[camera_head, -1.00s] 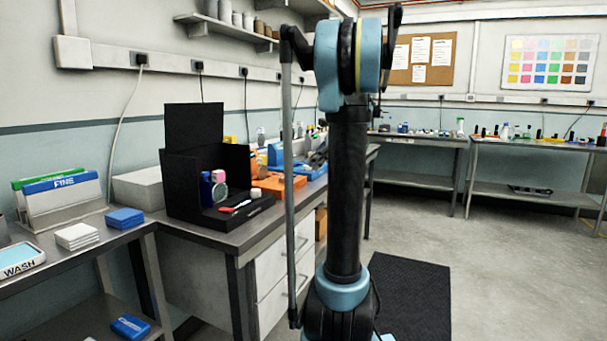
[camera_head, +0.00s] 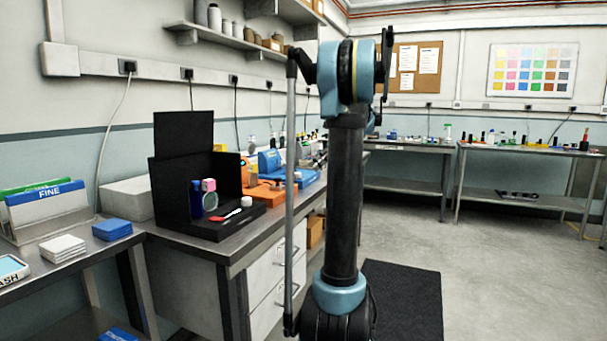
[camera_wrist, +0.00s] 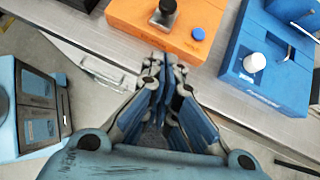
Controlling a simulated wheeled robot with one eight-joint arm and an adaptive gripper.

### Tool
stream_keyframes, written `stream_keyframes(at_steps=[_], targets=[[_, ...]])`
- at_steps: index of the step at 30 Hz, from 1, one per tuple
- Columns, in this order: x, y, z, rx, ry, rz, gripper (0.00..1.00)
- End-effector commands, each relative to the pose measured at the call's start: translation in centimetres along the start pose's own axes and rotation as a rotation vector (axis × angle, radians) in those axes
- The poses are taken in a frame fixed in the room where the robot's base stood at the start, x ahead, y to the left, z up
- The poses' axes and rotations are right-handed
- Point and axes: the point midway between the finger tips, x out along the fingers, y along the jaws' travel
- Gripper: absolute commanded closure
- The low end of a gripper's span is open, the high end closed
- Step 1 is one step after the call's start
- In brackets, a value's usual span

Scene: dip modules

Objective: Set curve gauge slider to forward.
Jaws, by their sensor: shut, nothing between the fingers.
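My gripper (camera_wrist: 160,72) shows in the wrist view, its blue fingers together and empty, pointing at the bench edge. Just beyond the tips is an orange block (camera_wrist: 130,12) with a dark post and knob and a blue round button (camera_wrist: 197,34). To the right is a blue fixture (camera_wrist: 240,93) with a white knob (camera_wrist: 254,63) and a thin metal lever. I cannot tell which part is the curve gauge slider. In the head view the orange block (camera_head: 262,193) and blue fixture (camera_head: 270,163) are on the bench, partly behind my arm. My gripper is not visible there.
A black open box (camera_head: 165,190) holding small bottles and a red-and-white tool stands on the bench left of the orange block. Drawers (camera_head: 268,285) are under the bench front. The floor at right is clear around a black mat (camera_head: 400,305).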

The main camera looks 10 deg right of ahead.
Motion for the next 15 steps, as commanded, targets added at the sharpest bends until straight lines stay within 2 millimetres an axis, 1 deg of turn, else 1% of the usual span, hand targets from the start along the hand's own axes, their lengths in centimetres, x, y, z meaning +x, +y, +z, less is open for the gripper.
stream_keyframes(at_steps=[15], targets=[[8.8,0.1,0.1,-0.003,0.0,0.001,1.0]])
